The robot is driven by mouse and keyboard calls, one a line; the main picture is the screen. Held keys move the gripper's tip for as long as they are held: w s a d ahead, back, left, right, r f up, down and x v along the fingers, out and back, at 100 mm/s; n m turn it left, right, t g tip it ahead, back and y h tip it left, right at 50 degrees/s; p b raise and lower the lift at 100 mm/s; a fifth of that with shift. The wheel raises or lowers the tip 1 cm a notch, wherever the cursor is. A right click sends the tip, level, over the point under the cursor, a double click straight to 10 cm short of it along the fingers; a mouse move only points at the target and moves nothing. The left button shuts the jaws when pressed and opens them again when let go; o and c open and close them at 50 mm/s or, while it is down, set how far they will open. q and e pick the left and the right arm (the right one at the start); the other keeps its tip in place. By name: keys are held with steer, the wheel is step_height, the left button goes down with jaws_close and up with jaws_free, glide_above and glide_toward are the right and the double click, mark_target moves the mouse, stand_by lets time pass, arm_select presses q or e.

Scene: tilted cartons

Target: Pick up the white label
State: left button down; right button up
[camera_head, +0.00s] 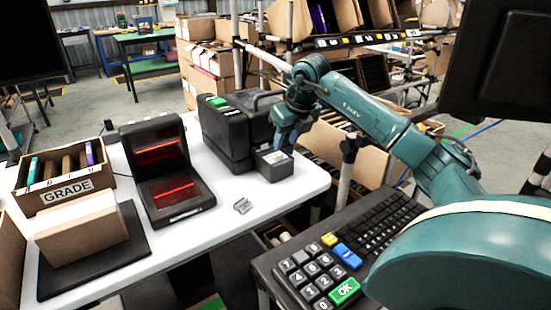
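A small pale patch, which looks like the white label (274,157), lies on top of the low front block of the black printer (228,133). The printer stands on the white table, with a green button on its top. My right gripper (284,142) points down just above the pale patch, beside the printer's front. Its fingers are small and partly merge with the dark printer, so I cannot tell how far apart they are or whether they touch the label. My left gripper is not in view.
A black scanner (165,170) with red lit strips stands left of the printer. A small grey object (242,205) lies on the white table (215,230). A carton (82,228) sits on a black pad. A GRADE box (66,190) is behind it. A keypad (335,260) is in front.

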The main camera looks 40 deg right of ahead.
mark_target(281, 162)
steer(key=x, duration=0.6)
steer(key=shift+w+r, duration=0.15)
steer(key=c, duration=0.6)
